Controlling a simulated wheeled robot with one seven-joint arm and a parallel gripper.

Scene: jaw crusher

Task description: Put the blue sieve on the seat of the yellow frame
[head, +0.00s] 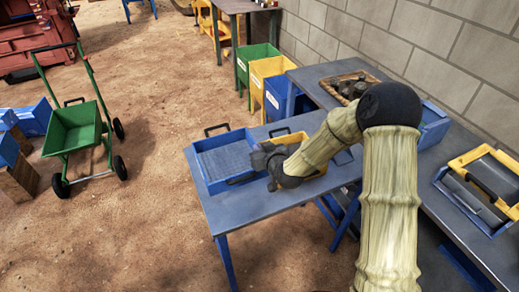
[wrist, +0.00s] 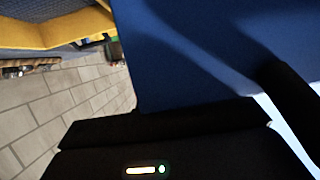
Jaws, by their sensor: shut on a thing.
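The blue sieve (head: 228,157) is a shallow blue tray with a grey mesh and black handles. It is at the left end of the grey-topped table in the head view. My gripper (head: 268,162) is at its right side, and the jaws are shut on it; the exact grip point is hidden. In the wrist view a large blue panel (wrist: 205,60) fills the area in front of the black jaws. A yellow frame part (head: 291,138) shows just right of the sieve, mostly hidden by my arm. A yellow edge (wrist: 55,37) also shows in the wrist view; I cannot tell whether it is the same one.
A yellow-rimmed tray (head: 505,166) with a black handle lies on the right table. A tray of dark rocks (head: 350,85) is at the back. Green, yellow and blue bins (head: 258,68) stand by the block wall. A green cart (head: 75,128) stands on open ground at left.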

